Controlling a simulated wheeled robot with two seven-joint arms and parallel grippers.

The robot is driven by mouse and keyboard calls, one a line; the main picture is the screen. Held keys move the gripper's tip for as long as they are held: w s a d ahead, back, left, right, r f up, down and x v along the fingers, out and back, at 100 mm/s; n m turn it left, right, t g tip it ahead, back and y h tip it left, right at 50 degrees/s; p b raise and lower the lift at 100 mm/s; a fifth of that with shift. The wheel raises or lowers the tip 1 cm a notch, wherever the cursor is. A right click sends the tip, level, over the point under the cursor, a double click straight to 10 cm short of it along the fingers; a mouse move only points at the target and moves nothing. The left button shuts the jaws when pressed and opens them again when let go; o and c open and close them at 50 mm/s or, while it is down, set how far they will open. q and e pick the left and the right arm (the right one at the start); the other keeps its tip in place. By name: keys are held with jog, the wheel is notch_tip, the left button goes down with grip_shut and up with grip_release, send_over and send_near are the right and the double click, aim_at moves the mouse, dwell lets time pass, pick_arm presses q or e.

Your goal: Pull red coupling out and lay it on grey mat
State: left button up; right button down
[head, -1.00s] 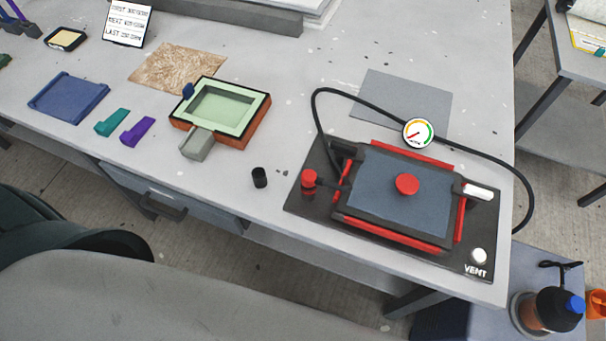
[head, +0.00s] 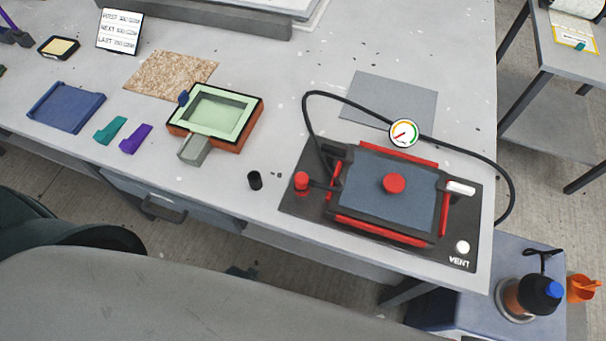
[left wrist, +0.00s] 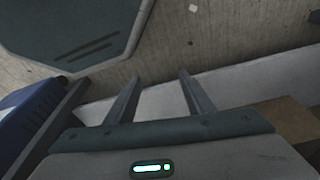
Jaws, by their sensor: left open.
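A red cylindrical piece (head: 302,181), which looks like the coupling, stands at the left edge of the black base plate (head: 290,205), beside a black fitting. A round red knob (head: 394,183) sits in the middle of the blue-grey panel (head: 365,195). I cannot tell for certain which one is the coupling. The grey mat (head: 395,103) lies flat and bare behind the plate. My left gripper (left wrist: 160,77) shows only in the left wrist view, its two fingers apart and empty above floor and a pale edge. My right gripper is not in view.
A black hose (head: 305,115) loops around the plate past a gauge (head: 403,133). A white-handled lever (head: 460,188) is at its right. The table edge runs along the front.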

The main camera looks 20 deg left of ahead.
pick_arm(q)
jog(key=w+d+r+t+p, duration=0.1)
jog(key=w+d+r+p, duration=0.15)
jog(key=r, duration=1.55)
jog(key=w+d+r+t+p, duration=0.1)
jog(key=w+r+p, duration=0.3)
jog(key=r, duration=1.5)
jog(key=w+d+r+h, duration=0.1)
jog(key=w+d+r, duration=0.1)
jog(key=d, duration=0.2)
jog(key=w+d+r+h, duration=0.1)
jog(key=w+d+r, duration=0.1)
jog(key=w+d, duration=0.1)
jog(key=w+d+r+h, duration=0.2)
jog(key=w+d, duration=0.1)
jog(key=d, duration=0.2)
jog(key=shift+w+r+m+t, duration=0.25)
jog(key=shift+r+m+t, duration=0.05)
jog(key=shift+r+m, duration=0.1)
jog(key=w+d+r+m+g+h, duration=0.2)
jog(key=d+r, duration=0.4)
jog(key=d, duration=0.4)
jog(key=n+g+y, duration=0.3)
jog(key=n+y, duration=0.2)
jog(key=y, duration=0.1)
send_over(302, 177)
jog(key=shift+a+r, duration=0.1)
jog(key=shift+r, duration=0.15)
